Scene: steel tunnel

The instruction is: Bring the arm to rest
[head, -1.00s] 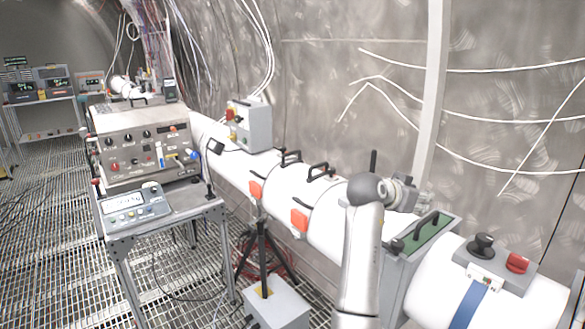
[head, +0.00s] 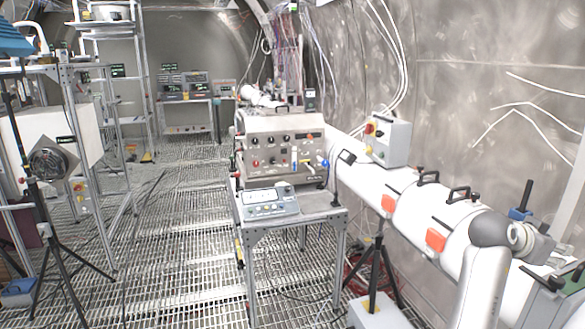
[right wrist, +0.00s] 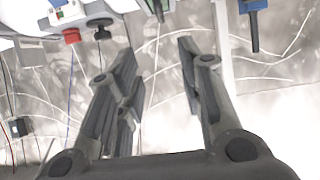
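My right arm comes in at the lower right of the head view, bent beside the white pipe. Its gripper (head: 538,243) is at the right, partly hidden by my own wrist. In the right wrist view the gripper (right wrist: 157,55) has its two dark fingers spread apart, with nothing between them. Behind them is the grey metal wall. My left arm and left gripper are not in view.
The white pipe (head: 405,205) with black handles and orange flaps runs close by my right arm. A blue-topped part (head: 520,213) stands near the gripper. An instrument table (head: 300,215) is at centre. A black tripod (head: 50,225) stands left. Open grating floor (head: 185,235) lies between.

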